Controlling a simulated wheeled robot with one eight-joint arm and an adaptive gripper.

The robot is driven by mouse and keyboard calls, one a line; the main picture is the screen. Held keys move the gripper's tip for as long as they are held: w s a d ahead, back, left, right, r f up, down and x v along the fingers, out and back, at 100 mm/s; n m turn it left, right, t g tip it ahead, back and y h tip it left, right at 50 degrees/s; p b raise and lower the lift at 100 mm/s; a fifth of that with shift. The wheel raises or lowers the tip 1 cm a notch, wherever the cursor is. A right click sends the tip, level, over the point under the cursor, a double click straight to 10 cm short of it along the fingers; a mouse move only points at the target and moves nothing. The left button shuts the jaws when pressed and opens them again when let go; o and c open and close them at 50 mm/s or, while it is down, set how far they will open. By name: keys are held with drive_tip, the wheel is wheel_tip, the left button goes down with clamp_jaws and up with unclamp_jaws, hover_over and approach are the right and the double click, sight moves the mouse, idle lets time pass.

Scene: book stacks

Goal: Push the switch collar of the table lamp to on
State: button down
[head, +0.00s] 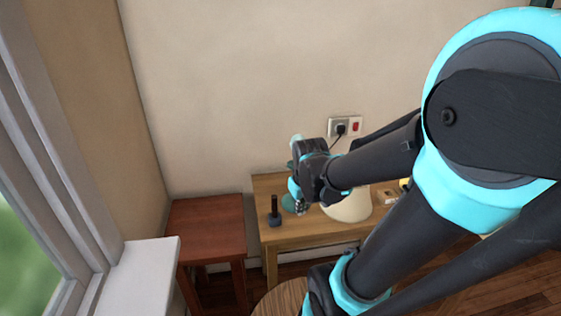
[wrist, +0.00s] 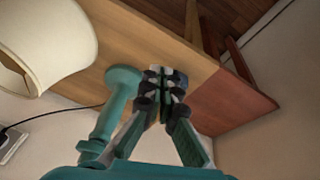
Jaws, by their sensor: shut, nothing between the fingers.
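A teal stand with a round foot and upright stem (wrist: 108,112) is on the wooden table, just left of my gripper in the wrist view. It looks like the table lamp's body, with a thicker ring (wrist: 92,148) that may be the switch collar. Part of its foot (head: 289,203) shows beside my gripper (head: 301,209) in the head view. A cream lampshade (wrist: 45,40) is farther left; I cannot tell whether it joins the stem. It also shows in the head view (head: 350,207), partly behind my arm. My gripper (wrist: 164,84) is shut and empty, apart from the stem.
The wooden table (head: 270,187) stands against the wall, with a dark peg-like object (head: 275,214) on its left. A reddish side table (head: 208,225) is left of it, clear on top. A socket with a plug (head: 341,129) and cord is on the wall.

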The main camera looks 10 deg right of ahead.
drive_tip(key=w+a+r+n+g+h, duration=0.1)
drive_tip(key=w+a+r+n, duration=0.3)
drive_tip(key=w+r+n, duration=0.3)
drive_tip(key=w+a+r+n+g+h, duration=0.1)
drive_tip(key=w+a+r+n+g, duration=0.1)
drive_tip(key=w+a+r+n, duration=0.3)
drive_tip(key=w+r+n, duration=0.2)
drive_tip(key=w+r, duration=0.2)
drive_tip(key=w, duration=0.2)
drive_tip(key=shift+a+n+h, duration=0.2)
drive_tip(key=shift+n+h, duration=0.1)
drive_tip(key=d+f, duration=0.6)
drive_tip(key=f, duration=0.3)
drive_tip(key=shift+d+f, duration=0.2)
drive_tip(key=shift+f, duration=0.15)
